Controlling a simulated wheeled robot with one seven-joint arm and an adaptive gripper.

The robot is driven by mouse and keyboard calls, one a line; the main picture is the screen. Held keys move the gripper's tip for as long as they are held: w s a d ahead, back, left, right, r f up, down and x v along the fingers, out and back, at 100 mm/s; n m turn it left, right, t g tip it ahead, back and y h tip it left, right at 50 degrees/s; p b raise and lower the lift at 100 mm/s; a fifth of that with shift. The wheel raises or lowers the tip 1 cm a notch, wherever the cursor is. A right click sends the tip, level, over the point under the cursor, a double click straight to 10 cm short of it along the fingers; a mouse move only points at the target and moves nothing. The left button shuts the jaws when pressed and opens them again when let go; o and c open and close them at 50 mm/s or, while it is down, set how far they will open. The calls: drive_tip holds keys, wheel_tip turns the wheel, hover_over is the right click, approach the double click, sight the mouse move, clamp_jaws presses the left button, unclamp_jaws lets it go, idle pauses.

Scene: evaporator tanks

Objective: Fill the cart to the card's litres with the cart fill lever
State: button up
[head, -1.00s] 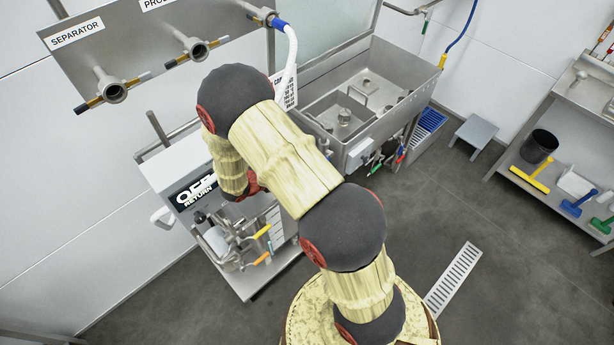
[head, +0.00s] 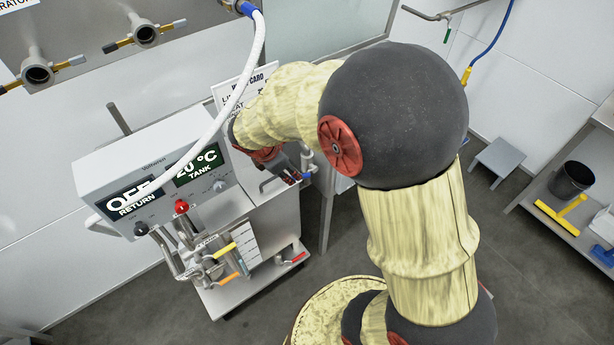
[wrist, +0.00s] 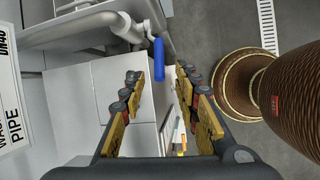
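The wash cart (head: 270,215) stands left of centre in the head view, with displays reading OFF RETURN (head: 133,198) and 20 °C TANK (head: 198,165). Its front has a yellow-handled lever (head: 225,250), an orange-handled lever (head: 228,279) and a red-handled lever (head: 291,259). I cannot tell which is the fill lever. The card (head: 228,93) is partly hidden by my arm and the hose; its litres are unreadable. In the wrist view my gripper (wrist: 160,80) is open and empty. A blue-handled lever (wrist: 158,60) shows ahead, between the fingertips in the picture; I see no contact.
A white hose (head: 235,95) hangs across the cart's top. Pipe outlets (head: 37,72) are on the wall panel at upper left. A DN40 pipe sign (wrist: 10,85) shows at the wrist view's left edge. A step stool (head: 499,158) and shelf stand right, with open floor before them.

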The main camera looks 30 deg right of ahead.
drive_tip(key=shift+b+x, duration=1.2)
drive_tip(key=shift+x, duration=2.65)
drive_tip(key=shift+a, duration=0.1)
drive_tip(key=shift+c, duration=1.4)
clamp_jaws()
drive_tip(key=shift+w, duration=0.1)
